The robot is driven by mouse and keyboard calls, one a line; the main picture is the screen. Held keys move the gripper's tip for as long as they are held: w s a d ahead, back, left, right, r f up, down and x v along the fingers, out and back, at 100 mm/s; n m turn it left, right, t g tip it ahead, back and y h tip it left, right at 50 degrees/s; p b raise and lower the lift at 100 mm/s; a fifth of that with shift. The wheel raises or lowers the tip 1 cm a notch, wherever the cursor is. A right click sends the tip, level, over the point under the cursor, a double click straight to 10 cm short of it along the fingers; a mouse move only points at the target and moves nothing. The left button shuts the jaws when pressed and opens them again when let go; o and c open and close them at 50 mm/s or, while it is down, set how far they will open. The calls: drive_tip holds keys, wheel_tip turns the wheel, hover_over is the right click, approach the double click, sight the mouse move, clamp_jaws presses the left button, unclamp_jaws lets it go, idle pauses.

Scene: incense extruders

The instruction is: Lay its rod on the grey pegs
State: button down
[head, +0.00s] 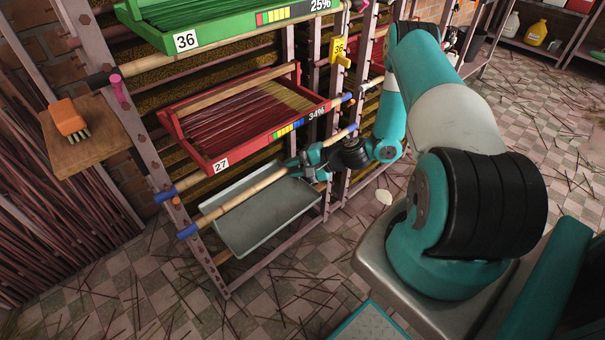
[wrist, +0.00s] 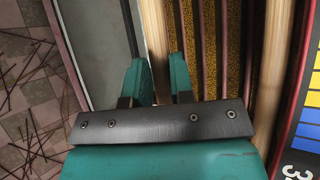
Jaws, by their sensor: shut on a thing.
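My gripper (head: 308,157) is shut around a pale bamboo rod (head: 243,199) near its middle to right part. In the wrist view the rod (wrist: 153,38) runs between the two teal fingers (wrist: 158,82). The rod slants across the front of the rack, with blue at its left end and blue near its right end. Whether it rests on anything there I cannot tell. A dark peg (head: 98,80) sticks out of the left post higher up, by the green tray's rod; whether it is one of the grey pegs I cannot tell.
An empty grey tray (head: 262,212) lies below the held rod. The red tray (head: 240,146) marked 27 is just above, with another rod (head: 200,180) beneath it. A green tray (head: 215,38) marked 36 is higher. A brush (head: 70,120) lies on a wooden shelf at left.

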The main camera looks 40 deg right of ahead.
sight(288, 170)
drive_tip(key=w+b, duration=0.1)
drive_tip(key=w, duration=0.2)
drive_tip(key=shift+w+f+b, duration=0.15)
drive_tip(key=shift+f+b, duration=0.65)
drive_tip(key=shift+f, duration=0.15)
drive_tip(key=shift+w+f+b, duration=0.1)
drive_tip(key=shift+f+b, duration=0.65)
drive_tip(key=shift+f, duration=0.2)
drive_tip(key=c, duration=0.6)
unclamp_jaws()
drive_tip(key=shift+s+d+p, duration=0.15)
drive_tip(key=shift+s+p, duration=1.7)
drive_tip(key=shift+s, duration=3.15)
